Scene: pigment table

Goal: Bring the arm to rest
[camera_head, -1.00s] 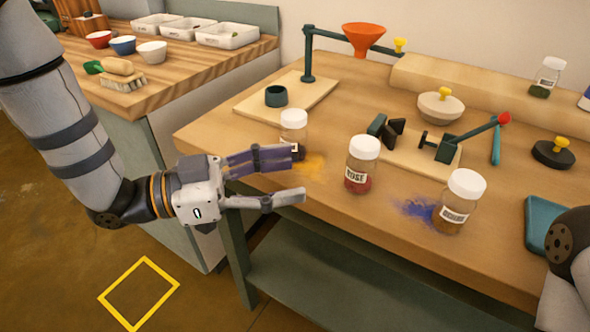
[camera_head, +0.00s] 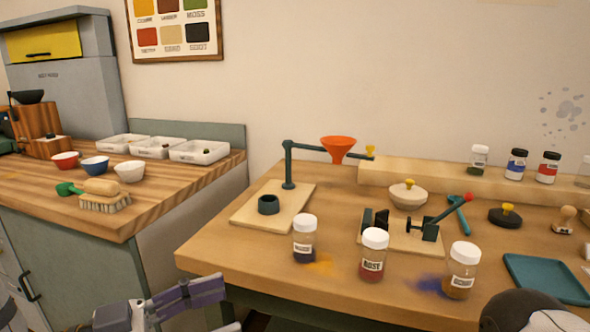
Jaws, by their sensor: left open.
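My left gripper (camera_head: 214,308) is at the bottom edge, left of the middle, in front of and below the pigment table's front edge. Its fingers are apart with nothing between them, and the lower finger is partly cut off by the frame. Part of my right arm shows at the bottom right, but its gripper is out of view. The wooden pigment table (camera_head: 225,248) bears three white-capped jars: one with dark contents (camera_head: 304,240), one labelled ROSE (camera_head: 373,256) and one with brown contents (camera_head: 461,272). All three stand upright, clear of the gripper.
An orange funnel (camera_head: 338,147) sits on a green stand. A lever clamp (camera_head: 430,230), a teal tray (camera_head: 545,280) and small jars on a back shelf (camera_head: 430,178) occupy the table. A second counter (camera_head: 165,200) at left holds bowls, a brush and white trays.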

